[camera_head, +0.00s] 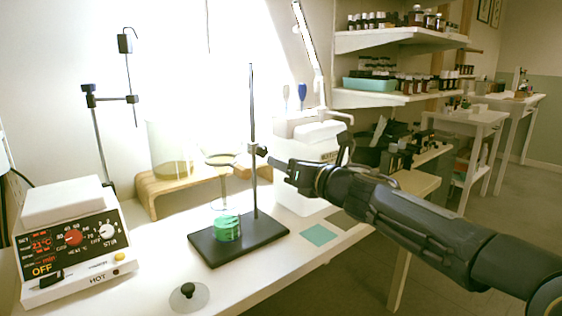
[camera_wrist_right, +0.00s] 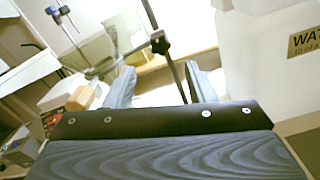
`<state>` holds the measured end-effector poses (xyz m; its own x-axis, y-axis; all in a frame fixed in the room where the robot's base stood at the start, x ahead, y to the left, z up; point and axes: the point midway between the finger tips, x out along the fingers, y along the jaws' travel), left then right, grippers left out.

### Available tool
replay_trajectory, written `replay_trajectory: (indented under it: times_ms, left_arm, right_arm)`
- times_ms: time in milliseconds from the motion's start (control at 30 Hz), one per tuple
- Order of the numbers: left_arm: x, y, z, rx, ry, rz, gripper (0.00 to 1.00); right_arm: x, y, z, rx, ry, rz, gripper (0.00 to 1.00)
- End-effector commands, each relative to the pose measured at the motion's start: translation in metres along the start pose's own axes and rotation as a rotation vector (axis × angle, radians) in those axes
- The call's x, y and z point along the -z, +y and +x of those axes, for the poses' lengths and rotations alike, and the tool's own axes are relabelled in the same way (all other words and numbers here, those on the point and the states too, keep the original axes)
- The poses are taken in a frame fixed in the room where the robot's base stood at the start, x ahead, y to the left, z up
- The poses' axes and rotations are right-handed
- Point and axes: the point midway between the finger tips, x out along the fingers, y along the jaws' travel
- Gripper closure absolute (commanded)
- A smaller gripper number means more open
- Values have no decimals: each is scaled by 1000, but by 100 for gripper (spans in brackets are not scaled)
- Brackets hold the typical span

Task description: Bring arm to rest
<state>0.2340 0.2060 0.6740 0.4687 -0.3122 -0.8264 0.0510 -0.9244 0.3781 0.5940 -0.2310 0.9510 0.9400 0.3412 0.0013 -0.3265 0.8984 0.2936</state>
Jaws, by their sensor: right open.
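My right arm comes in from the lower right in the head view. Its gripper (camera_head: 284,168) is beside the stand's black rod (camera_head: 253,120), near the ring clamp. In the right wrist view the two fingers of the right gripper (camera_wrist_right: 162,85) are apart, with nothing held between them. The rod (camera_wrist_right: 165,50) and its clamp show beyond the fingers. I cannot tell whether a finger touches the stand. My left gripper is in neither view.
A beaker of green liquid (camera_head: 228,228) stands on the stand's black base (camera_head: 272,232). A hotplate (camera_head: 72,240) is at the left, a glass cylinder (camera_head: 170,150) on a wooden riser behind. A white WATER container (camera_wrist_right: 270,60) is close at right. Bottle shelves (camera_head: 400,38) hang beyond.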

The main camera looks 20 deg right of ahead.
Motion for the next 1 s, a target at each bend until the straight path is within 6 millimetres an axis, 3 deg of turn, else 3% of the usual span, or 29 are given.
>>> replay_trajectory:
  times_ms: [367, 500, 567, 667, 733, 833, 1000]
  left_arm:
    - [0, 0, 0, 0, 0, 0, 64]
    - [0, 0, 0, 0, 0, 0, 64]
    - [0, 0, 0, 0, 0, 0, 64]
    - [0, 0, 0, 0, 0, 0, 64]
    - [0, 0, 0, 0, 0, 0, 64]
    - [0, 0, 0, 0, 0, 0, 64]
    - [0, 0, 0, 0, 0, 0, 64]
  right_arm:
    - [0, 0, 0, 1, 0, 1, 51]
    - [-3, -9, -14, 56, -22, 141, 51]
    - [-2, -20, -32, 121, -47, 317, 51]
    - [14, -45, -79, 289, -111, 774, 51]
    - [45, -59, -121, 432, -164, 1161, 51]
    - [100, -62, -174, 629, -234, 1655, 51]
    - [190, -36, -243, 939, -331, 2275, 51]
